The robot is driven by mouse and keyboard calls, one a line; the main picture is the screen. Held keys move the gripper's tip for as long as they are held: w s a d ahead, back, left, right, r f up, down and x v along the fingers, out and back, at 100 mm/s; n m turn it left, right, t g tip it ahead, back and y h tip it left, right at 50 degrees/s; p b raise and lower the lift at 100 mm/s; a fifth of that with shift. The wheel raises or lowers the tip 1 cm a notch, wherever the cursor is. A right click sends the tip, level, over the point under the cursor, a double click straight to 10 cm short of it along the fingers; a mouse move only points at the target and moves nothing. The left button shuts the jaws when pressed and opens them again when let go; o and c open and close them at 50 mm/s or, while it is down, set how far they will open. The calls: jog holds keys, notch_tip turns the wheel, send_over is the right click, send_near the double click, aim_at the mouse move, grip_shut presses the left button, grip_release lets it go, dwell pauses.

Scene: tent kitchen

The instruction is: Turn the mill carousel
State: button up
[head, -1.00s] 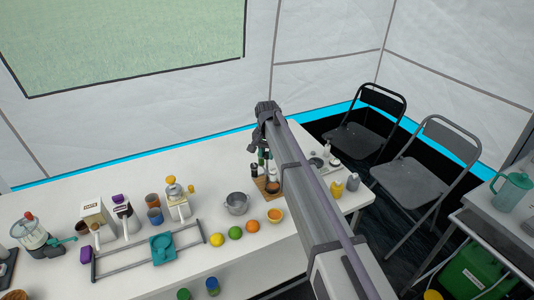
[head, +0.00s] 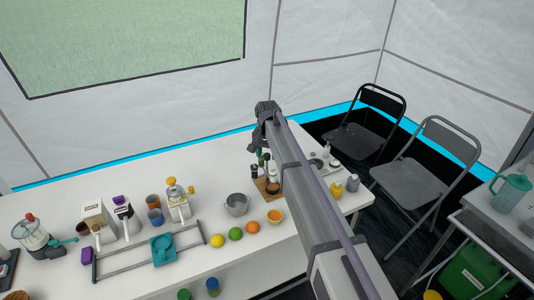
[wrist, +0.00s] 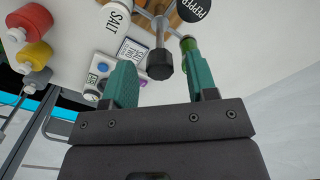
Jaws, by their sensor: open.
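The mill carousel has a thin metal post with a black knob (wrist: 160,65), and arms that carry a white SALT mill (wrist: 116,17) and a black PEPPER mill (wrist: 197,9). A wooden base (wrist: 150,5) shows behind it. In the head view the carousel's wooden base (head: 266,188) is on the white table, partly hidden by my arm. My gripper (wrist: 157,55) is open, with teal fingers spread on either side of the knob. I cannot tell whether either finger touches. A green-capped bottle (wrist: 189,44) shows right behind the right finger.
A steel pot (head: 237,205) stands left of the carousel, with an orange (head: 252,227) in front. The table (head: 220,155) is clear behind the pot.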

notch_tip(320, 180, up, 10)
jog(key=p, duration=0.9)
jog(key=s+d+n, duration=0.1)
jog(key=s+d, duration=0.6)
jog(key=s, duration=0.4)
jog(key=s+d+n, duration=0.1)
jog(key=s+d, duration=0.7)
jog(key=s, duration=0.4)
jog(key=s+d+n, duration=0.1)
jog(key=s+d, duration=0.7)
jog(key=s, duration=0.3)
jog(key=shift+s, duration=0.4)
jog(key=shift+c, duration=0.5)
